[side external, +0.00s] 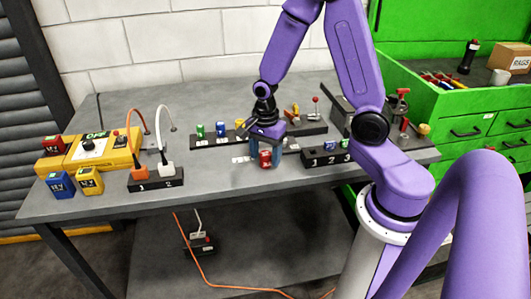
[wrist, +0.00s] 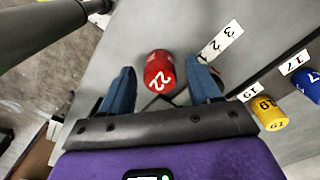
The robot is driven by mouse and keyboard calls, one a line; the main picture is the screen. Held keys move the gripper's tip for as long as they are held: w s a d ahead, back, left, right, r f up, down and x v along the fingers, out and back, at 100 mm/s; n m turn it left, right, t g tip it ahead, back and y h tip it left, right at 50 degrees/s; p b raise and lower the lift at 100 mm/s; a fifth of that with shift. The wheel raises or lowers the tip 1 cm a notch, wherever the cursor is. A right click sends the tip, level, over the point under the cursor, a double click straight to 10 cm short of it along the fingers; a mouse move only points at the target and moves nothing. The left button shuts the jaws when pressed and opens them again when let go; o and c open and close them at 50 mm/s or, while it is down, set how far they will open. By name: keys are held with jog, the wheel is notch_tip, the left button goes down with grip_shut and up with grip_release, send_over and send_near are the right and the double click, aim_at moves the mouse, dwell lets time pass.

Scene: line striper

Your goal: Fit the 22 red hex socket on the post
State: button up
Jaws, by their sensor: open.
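The red socket (side external: 265,157) stands on the grey table in front of the long dark rail (side external: 202,142). In the wrist view the red socket (wrist: 158,68) shows the number 22 on its side. My gripper (side external: 266,154) is open, with its blue fingers down on either side of the red socket. In the wrist view the gripper (wrist: 158,72) shows a gap between each finger and the socket. The rail carries a green socket (side external: 201,131), a blue socket (side external: 220,129) and a yellow socket (side external: 240,125). I cannot make out a bare post.
A white tag (wrist: 221,42) lies close to the right finger. A dark block with numbers (side external: 325,158) stands to the right. A yellow box (side external: 105,150), cubes and a plug block (side external: 155,181) are at left.

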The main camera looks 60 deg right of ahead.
jog(key=c, duration=1)
jog(key=shift+r, duration=0.75)
jog(key=shift+r, duration=1.75)
jog(key=shift+w, duration=0.1)
